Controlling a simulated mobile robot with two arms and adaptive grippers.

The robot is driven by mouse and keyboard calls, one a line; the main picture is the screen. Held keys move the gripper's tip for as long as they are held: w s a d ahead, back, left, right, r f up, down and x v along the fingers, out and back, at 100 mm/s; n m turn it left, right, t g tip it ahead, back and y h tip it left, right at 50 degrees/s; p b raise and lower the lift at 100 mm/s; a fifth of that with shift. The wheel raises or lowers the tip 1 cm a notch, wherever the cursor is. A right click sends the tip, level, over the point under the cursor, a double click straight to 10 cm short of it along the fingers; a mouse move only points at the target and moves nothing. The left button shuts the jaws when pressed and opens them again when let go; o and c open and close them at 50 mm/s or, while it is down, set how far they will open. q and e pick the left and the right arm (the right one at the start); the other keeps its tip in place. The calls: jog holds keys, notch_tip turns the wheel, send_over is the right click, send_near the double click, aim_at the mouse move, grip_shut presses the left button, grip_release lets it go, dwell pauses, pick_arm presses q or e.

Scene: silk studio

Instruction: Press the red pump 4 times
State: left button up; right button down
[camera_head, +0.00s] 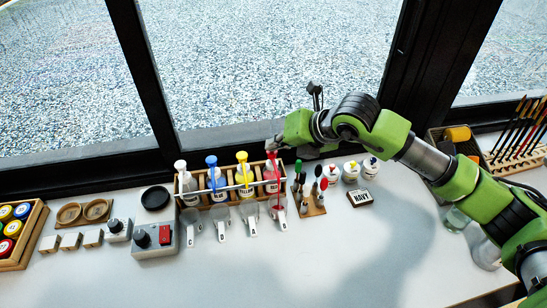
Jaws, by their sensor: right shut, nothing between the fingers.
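The red pump (272,162) is the rightmost of a row of pump bottles in a wooden rack (232,196). My right gripper (273,148) is shut and empty, pointing down right at the top of the red pump. It partly covers the pump head, and I cannot tell whether they touch. A red streak runs down in front of the red bottle to a clear scoop-like cup (281,219), which has red in it. My left gripper is not in view.
The yellow pump (242,157), blue pump (211,161) and white pump (180,166) stand to the left. Brushes in a small stand (312,210) and a NAVY block (360,198) are to the right. A grey device (154,240) sits at the left. The front table is clear.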

aim_at(274, 152)
jog(key=shift+f+b, duration=0.4)
jog(key=shift+f, duration=0.1)
jog(key=shift+r, duration=0.1)
dwell(0.3)
jog(key=shift+r+p, duration=0.5)
jog(key=shift+r, duration=0.75)
jog(key=shift+r, duration=0.15)
jog(key=shift+r+p, duration=0.9)
jog(key=shift+r, duration=2)
